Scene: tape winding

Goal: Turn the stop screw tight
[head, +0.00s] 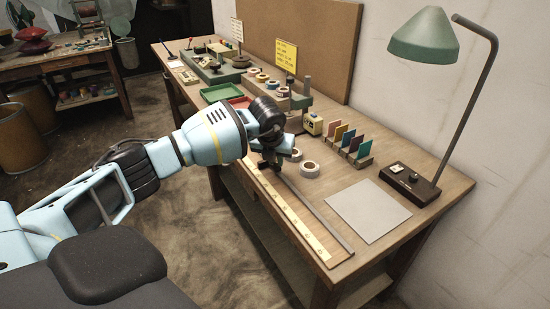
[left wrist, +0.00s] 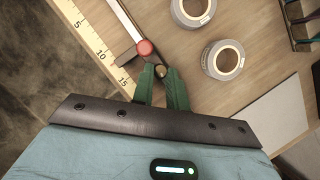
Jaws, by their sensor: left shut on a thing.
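A long rule (head: 290,212) with a yellow scale and a metal rail (head: 318,217) lie along the table's front edge. In the left wrist view the rail (left wrist: 122,20) ends near a red round cap (left wrist: 145,47) with dark metal parts beside it. My left gripper (left wrist: 161,74) points down at this spot, with its green fingers close together on a small dark knob (left wrist: 160,71) with a brassy top, seemingly the stop screw. The fingers hide part of it. In the head view my left gripper (head: 271,164) covers the stop. My right gripper is not in view.

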